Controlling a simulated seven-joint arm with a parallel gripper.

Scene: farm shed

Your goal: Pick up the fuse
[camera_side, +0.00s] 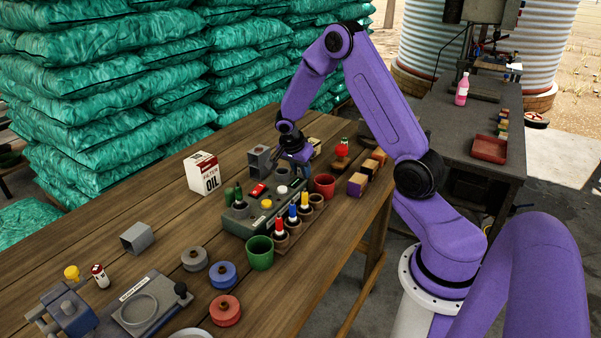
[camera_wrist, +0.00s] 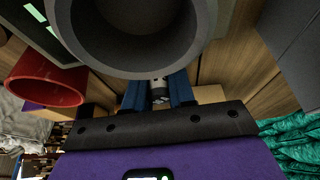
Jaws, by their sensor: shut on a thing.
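My gripper (camera_side: 303,168) is low over the far end of the grey-green tray block (camera_side: 235,218) in the side view. In the wrist view its two blue fingers (camera_wrist: 158,92) are shut on a small pale cylinder with dark parts, which I take to be the fuse (camera_wrist: 160,86). Only a short piece of the fuse shows between the fingers. In the side view I cannot make it out. I cannot tell whether it touches anything below.
A large grey round-mouthed thing (camera_wrist: 135,62) fills the top of the wrist view. A red cup (camera_side: 324,185) stands right of my gripper. Wooden blocks (camera_side: 357,184), a grey box (camera_side: 259,161) and a green cup (camera_side: 260,252) are near. Bare table lies left of the oil carton (camera_side: 203,174).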

